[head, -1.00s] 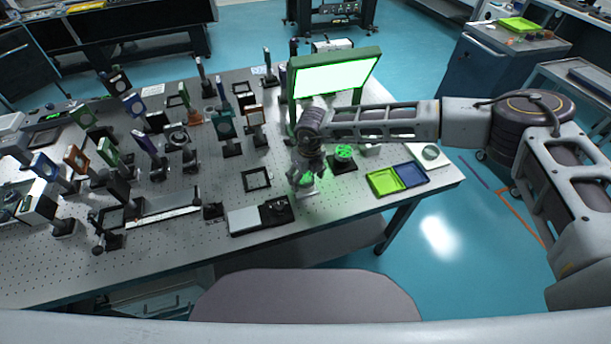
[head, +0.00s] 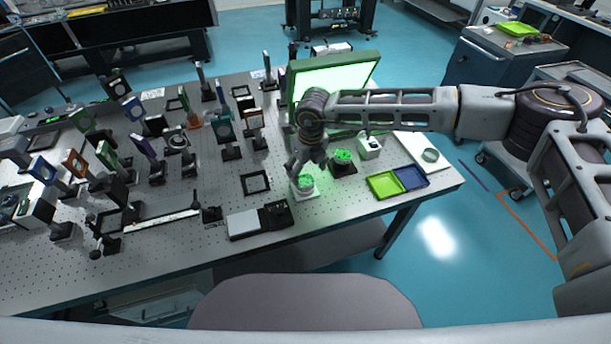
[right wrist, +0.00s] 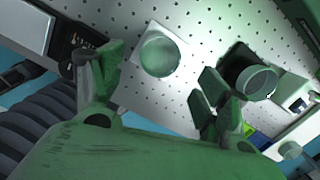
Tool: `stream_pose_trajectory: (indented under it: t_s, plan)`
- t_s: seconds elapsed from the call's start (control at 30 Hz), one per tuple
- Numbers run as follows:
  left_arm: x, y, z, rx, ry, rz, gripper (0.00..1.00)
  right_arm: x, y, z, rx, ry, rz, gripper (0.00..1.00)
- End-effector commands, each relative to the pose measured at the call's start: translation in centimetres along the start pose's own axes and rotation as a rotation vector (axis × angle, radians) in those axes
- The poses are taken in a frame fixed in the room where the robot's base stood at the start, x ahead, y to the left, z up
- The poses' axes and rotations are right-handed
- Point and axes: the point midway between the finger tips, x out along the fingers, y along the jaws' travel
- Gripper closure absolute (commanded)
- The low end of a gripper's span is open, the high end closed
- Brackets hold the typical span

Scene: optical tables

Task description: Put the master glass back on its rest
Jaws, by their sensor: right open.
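A round glass disc (head: 305,181) with a green glow lies on a white square rest (head: 313,193) near the front of the table. It also shows on the white rest in the right wrist view (right wrist: 160,55). A second round glass (head: 343,155) sits on a black square base (head: 350,170) to its right, also in the right wrist view (right wrist: 257,82). No label tells which is the master glass. My right gripper (head: 306,166) is open and empty just above the disc on the white rest; its spread fingers also show in the right wrist view (right wrist: 157,90). My left gripper is out of view.
A lit green-framed panel (head: 335,75) stands behind my right wrist. Green (head: 383,185) and blue (head: 411,178) trays lie to the right, near a white box (head: 370,146). A scale-like device (head: 243,224) lies front left. Several upright optics mounts crowd the table's left.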

Motion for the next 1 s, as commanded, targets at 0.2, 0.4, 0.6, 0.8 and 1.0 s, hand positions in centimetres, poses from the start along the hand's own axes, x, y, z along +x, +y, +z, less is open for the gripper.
stream_pose_trajectory:
  t_s: [0.2, 0.4, 0.6, 0.8, 1.0]
  plan:
    - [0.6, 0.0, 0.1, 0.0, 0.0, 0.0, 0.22, -3.2, -0.1, 0.0, 0.0, -0.001, -0.001, 0.25]
    - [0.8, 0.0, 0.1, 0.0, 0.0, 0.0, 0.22, -5.3, -0.1, 0.0, 0.001, -0.001, -0.001, 0.25]
    - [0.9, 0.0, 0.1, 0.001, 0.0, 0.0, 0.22, -6.1, 0.0, 0.0, 0.001, 0.001, -0.001, 0.25]
    - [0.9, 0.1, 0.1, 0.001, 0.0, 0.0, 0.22, -6.1, 0.0, 0.0, 0.0, 0.001, -0.001, 0.25]
    - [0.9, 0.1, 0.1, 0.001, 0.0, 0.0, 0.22, -6.1, 0.0, 0.0, 0.0, 0.001, -0.001, 0.25]
